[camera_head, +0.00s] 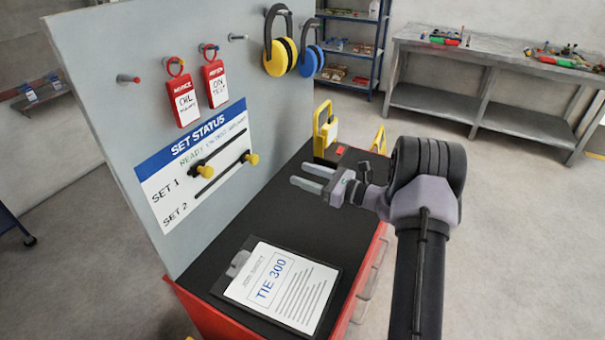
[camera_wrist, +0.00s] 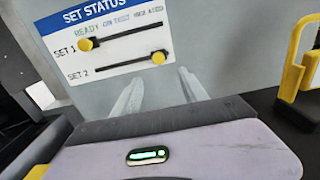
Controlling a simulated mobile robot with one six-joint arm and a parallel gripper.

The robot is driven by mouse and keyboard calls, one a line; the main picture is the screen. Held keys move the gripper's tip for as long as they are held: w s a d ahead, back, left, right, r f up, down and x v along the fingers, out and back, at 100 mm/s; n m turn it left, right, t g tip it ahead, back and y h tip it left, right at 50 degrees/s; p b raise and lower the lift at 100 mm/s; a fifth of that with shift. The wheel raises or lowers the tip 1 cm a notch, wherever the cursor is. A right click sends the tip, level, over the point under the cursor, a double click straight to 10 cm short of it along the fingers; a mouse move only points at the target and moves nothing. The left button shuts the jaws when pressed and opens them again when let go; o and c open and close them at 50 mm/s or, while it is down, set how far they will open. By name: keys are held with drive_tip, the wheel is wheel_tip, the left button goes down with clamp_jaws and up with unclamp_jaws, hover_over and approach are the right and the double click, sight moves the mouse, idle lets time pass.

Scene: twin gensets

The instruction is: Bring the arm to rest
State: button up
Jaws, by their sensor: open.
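My gripper (camera_head: 308,177) is open and empty, held above the black top of the red cabinet. In the head view its two grey fingers point left toward the upright grey board (camera_head: 95,50). In the wrist view the gripper (camera_wrist: 158,92) shows with its fingers apart and nothing between them. The SET STATUS panel (camera_head: 165,200) on the board has two slots with yellow knobs. The SET 1 knob (camera_wrist: 86,44) is at the left end of its slot, and the SET 2 knob (camera_wrist: 158,57) is at the right end.
A clipboard (camera_head: 285,288) lies on the cabinet top (camera_head: 245,235). Red tags (camera_head: 183,100) and ear defenders (camera_head: 279,50) hang on the board. A yellow-framed item (camera_head: 324,130) stands at the cabinet's far end. A workbench (camera_head: 500,60) and blue shelf (camera_head: 350,48) stand behind. Open floor lies right.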

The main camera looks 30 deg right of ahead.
drive_tip(key=s+a+r+n+g+b, duration=0.1)
drive_tip(key=s+a+r+n+g, duration=0.25)
drive_tip(key=a, duration=0.35)
drive_tip(key=s+a+r+n+g, duration=0.3)
drive_tip(key=s+a+n, duration=0.2)
drive_tip(key=a, duration=0.2)
drive_tip(key=s+a+r+n+g+b, duration=0.1)
drive_tip(key=s+a+r+n+g, duration=0.3)
drive_tip(key=a, duration=0.3)
drive_tip(key=s+f+n+t+h+b, duration=0.1)
drive_tip(key=s+n+h, duration=0.7)
drive_tip(key=s, duration=1.4)
drive_tip(key=n+b, duration=0.1)
drive_tip(key=n, duration=0.3)
drive_tip(key=shift+s+a+f+t+h, duration=0.15)
drive_tip(key=shift+s+a+t+h, duration=0.15)
drive_tip(key=shift+s+a+t, duration=0.1)
